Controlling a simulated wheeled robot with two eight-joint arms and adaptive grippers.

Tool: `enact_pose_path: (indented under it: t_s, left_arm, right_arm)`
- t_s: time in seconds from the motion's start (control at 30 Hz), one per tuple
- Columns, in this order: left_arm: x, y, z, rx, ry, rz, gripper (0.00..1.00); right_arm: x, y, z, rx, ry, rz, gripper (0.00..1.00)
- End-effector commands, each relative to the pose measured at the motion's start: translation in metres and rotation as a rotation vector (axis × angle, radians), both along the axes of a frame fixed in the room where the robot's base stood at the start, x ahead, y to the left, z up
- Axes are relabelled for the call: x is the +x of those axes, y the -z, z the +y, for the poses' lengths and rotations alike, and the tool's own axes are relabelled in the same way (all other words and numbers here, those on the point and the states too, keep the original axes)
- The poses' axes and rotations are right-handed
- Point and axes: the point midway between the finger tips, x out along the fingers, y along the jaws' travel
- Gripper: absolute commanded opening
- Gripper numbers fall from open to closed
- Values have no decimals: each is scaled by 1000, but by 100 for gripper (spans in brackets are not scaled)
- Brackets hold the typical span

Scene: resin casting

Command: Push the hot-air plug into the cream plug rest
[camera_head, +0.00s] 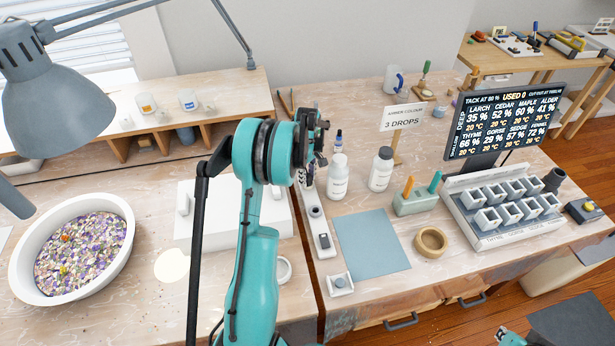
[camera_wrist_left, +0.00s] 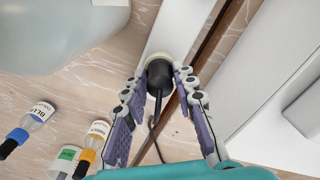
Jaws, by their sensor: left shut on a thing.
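My left gripper (camera_wrist_left: 158,95) is shut on the black hot-air plug (camera_wrist_left: 159,75), with a finger on each side of it. The plug's cable (camera_wrist_left: 157,108) trails back between the fingers. A cream round piece (camera_wrist_left: 154,58), which looks like the plug rest, shows around the plug's far end on a white strip (camera_wrist_left: 172,28). I cannot tell how deep the plug sits in it. In the head view the left gripper (camera_head: 314,138) is over the strip's far end, and my arm hides the plug. Only a teal bit of my right arm shows at the bottom right.
The white strip (camera_head: 318,232) runs beside a blue mat (camera_head: 372,246). White bottles (camera_head: 338,180) and dropper bottles (camera_wrist_left: 38,114) stand close to the gripper. A white box (camera_head: 270,225) is left of the strip. A wooden ring (camera_head: 431,243) and a mould rack (camera_head: 500,236) stand further right.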

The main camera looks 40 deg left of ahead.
Motion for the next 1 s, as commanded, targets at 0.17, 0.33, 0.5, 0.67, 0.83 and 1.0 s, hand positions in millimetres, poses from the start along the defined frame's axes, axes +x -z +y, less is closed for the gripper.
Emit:
enact_pose_path:
  t_s: [0.17, 0.33, 0.5, 0.67, 0.83, 1.0]
  left_arm:
    - [0, 0, 0, 0, 0, 0, 51]
    - [0, 0, 0, 0, 0, 0, 51]
    - [0, -4, 0, 0, 0, 0, 51]
    - [0, -25, 0, 0, 0, 0, 51]
    - [0, -63, 0, 0, 0, 0, 51]
    - [0, -97, 0, 0, 0, 0, 51]
  right_arm:
    - [0, 0, 0, 0, 0, 0, 0]
    - [0, 0, 0, 0, 0, 0, 0]
    - [0, 0, 0, 0, 0, 0, 0]
    - [0, 0, 0, 0, 0, 0, 0]
    - [0, 0, 0, 0, 0, 0, 0]
    - [0, 0, 0, 0, 0, 0, 0]
